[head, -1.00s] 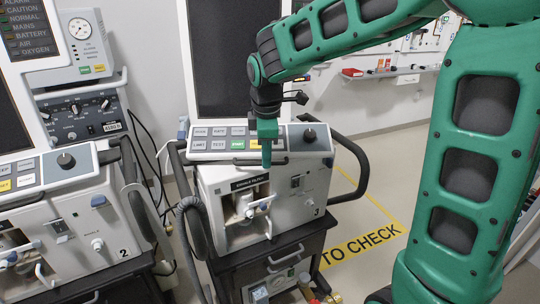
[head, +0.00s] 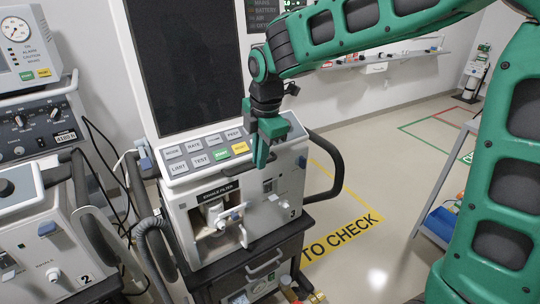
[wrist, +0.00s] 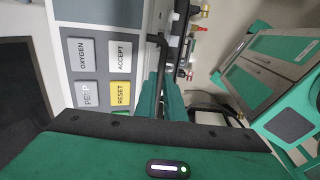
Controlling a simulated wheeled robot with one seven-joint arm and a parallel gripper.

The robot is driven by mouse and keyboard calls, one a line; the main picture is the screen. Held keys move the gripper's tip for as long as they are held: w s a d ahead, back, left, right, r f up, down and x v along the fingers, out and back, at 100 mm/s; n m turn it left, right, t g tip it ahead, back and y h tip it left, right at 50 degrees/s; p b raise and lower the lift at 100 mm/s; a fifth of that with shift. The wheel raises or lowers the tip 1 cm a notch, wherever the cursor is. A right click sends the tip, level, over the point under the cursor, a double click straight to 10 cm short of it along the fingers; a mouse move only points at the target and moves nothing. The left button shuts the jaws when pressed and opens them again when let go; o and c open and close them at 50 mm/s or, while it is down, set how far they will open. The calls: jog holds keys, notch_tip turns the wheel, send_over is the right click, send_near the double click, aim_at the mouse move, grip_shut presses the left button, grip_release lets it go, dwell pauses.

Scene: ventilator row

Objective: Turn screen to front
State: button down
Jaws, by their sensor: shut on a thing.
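The screen (head: 180,65) of ventilator 3 is a tall dark panel in a pale frame above a sloped key panel (head: 198,152). The key panel's lower edge runs about in line with the ventilator's white front (head: 280,207). In the head view my gripper (head: 262,160) points down at the right part of the key panel's front edge. It is shut on a dark handle along that edge, mostly hidden by the fingers. The wrist view shows the fingers (wrist: 150,98) beside the keys, with the dark handle (wrist: 160,65) at them.
Ventilator 2 (head: 50,235) stands close on the left, with hoses and cables between. A black side rail (head: 330,165) curves out on ventilator 3's right. Open floor (head: 385,235) with yellow marking lies to the right, with a shelf cart (head: 440,222) farther right.

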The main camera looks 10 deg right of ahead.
jog(key=shift+w+d+r, duration=0.1)
jog(key=shift+w+d, duration=0.05)
jog(key=c, duration=2.1)
grip_release()
jog(key=shift+d, duration=0.1)
jog(key=r, duration=0.3)
jog(key=s+r, duration=0.1)
jog(key=r, duration=0.3)
jog(key=s+r, duration=0.1)
jog(key=r, duration=0.2)
jog(key=shift+d+r, duration=0.2)
jog(key=shift+d, duration=0.1)
